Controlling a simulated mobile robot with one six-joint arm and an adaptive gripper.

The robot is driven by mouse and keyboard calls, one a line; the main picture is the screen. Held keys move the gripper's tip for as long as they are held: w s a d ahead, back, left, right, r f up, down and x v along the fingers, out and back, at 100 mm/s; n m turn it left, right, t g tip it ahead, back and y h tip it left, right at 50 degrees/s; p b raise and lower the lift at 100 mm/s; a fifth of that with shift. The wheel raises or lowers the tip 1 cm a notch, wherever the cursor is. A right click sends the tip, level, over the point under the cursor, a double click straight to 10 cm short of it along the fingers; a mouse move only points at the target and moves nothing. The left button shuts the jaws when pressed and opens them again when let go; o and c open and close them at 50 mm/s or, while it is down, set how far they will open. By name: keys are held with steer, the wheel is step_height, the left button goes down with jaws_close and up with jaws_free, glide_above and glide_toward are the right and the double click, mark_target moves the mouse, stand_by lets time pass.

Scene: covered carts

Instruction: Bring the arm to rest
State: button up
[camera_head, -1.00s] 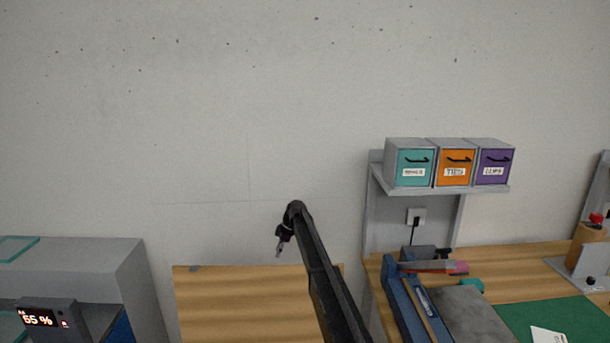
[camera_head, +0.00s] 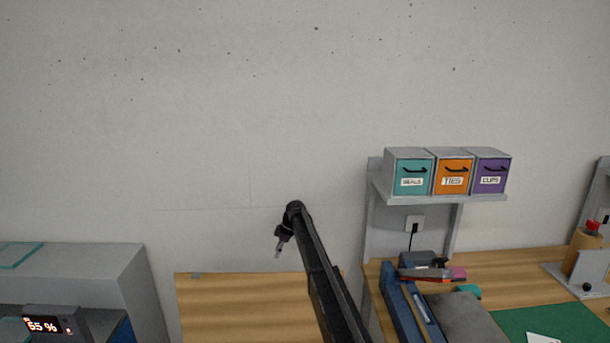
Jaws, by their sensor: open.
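My arm, dark and slender, rises from the bottom middle of the head view and bends at its top. My gripper (camera_head: 279,248) hangs from that bend, small and pointing down, in front of the bare wall and above the back edge of a wooden table top (camera_head: 255,310). It is open, and I see nothing between its fingers. It touches nothing that I can make out.
At right, a shelf (camera_head: 440,199) holds teal (camera_head: 411,174), orange (camera_head: 453,177) and purple (camera_head: 490,176) boxes above a cluttered bench with a green mat (camera_head: 555,322). At left stands a grey cabinet (camera_head: 90,262) with a display (camera_head: 43,325). The wall area around my gripper is free.

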step_height(320, 180, up, 6)
steer(key=p, duration=0.5)
steer(key=shift+r, duration=0.25)
